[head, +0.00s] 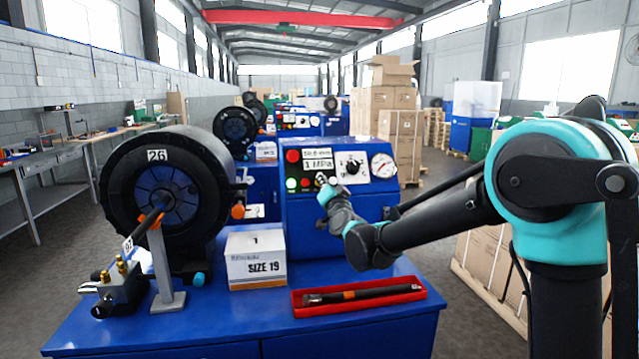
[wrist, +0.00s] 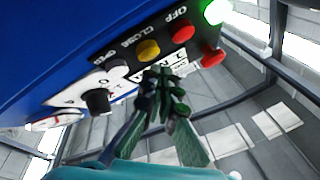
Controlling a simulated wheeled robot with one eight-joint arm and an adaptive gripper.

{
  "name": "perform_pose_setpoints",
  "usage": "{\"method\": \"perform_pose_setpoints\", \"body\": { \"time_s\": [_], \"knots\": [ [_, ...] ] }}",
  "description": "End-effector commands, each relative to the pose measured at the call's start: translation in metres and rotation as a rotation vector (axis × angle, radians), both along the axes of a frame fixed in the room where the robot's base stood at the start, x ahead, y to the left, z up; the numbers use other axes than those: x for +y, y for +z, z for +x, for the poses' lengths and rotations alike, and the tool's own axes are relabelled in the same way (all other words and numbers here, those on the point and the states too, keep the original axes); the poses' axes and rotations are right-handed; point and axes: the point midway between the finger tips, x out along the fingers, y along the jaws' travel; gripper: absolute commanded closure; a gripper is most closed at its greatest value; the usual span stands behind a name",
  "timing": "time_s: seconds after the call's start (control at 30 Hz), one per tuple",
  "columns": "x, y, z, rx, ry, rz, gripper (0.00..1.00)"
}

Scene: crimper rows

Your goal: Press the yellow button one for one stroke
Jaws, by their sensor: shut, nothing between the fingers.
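In the head view my gripper (head: 325,193) is in front of the panel's lower left, and the yellow button there cannot be clearly made out.
The panel also carries a lit green lamp (wrist: 214,12), another red button (wrist: 213,57), a black knob (wrist: 97,100) and a gauge (head: 383,165).

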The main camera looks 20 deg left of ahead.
Motion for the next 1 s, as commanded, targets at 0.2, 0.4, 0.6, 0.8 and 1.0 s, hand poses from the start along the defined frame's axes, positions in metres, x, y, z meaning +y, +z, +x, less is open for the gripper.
{"method": "perform_pose_setpoints", "body": {
  "time_s": [0.2, 0.4, 0.6, 0.8, 1.0],
  "knots": [
    [0.0001, -0.0001, 0.0002, 0.0, 0.0, 0.0, 1.0],
    [0.0025, -0.0029, 0.004, -0.001, 0.0, -0.001, 1.0],
    [0.0038, -0.0045, 0.0062, -0.001, 0.0, -0.001, 1.0],
    [0.0037, -0.0045, 0.0061, 0.0, 0.0, 0.0, 1.0],
    [0.0042, -0.0051, 0.0069, 0.0, 0.0, 0.0, 1.0]
  ]
}}
